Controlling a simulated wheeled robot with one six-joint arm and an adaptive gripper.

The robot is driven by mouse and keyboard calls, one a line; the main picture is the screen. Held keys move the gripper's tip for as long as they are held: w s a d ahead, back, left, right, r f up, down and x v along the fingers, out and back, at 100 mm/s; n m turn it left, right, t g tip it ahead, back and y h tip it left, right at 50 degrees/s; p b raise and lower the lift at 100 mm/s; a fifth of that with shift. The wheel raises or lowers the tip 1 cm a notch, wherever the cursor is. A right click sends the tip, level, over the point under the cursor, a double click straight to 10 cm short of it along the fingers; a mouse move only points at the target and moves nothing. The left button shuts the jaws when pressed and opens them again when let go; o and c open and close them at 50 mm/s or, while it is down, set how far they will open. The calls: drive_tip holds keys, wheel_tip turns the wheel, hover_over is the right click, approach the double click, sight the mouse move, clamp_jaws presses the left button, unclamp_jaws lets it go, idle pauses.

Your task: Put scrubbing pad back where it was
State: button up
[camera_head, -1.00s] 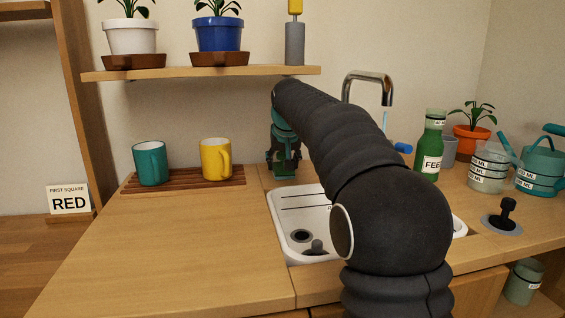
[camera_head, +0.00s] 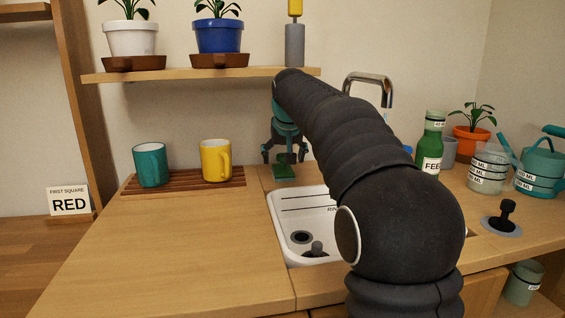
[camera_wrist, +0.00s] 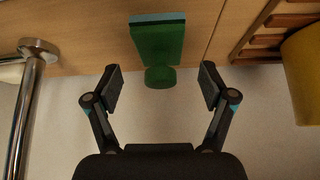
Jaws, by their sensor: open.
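The scrubbing pad (camera_head: 284,172) is green and sits on the counter behind the sink's back left corner. In the wrist view the pad (camera_wrist: 157,42) shows a bluish edge strip and a round green knob end pointing toward my gripper. My gripper (camera_head: 286,157) is just above the pad. In the wrist view its fingers (camera_wrist: 160,80) are spread wide, with clear gaps on both sides of the knob and nothing held.
The white sink (camera_head: 277,225) and chrome tap (camera_head: 368,78) are to the right, partly hidden by my arm. A wooden rack (camera_head: 130,187) with teal (camera_head: 150,165) and yellow (camera_head: 213,160) mugs stands left. A shelf (camera_head: 200,73) hangs above. The front left counter is clear.

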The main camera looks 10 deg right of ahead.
drive_tip(key=p+v, duration=0.1)
drive_tip(key=v, duration=0.8)
drive_tip(key=shift+r, duration=0.2)
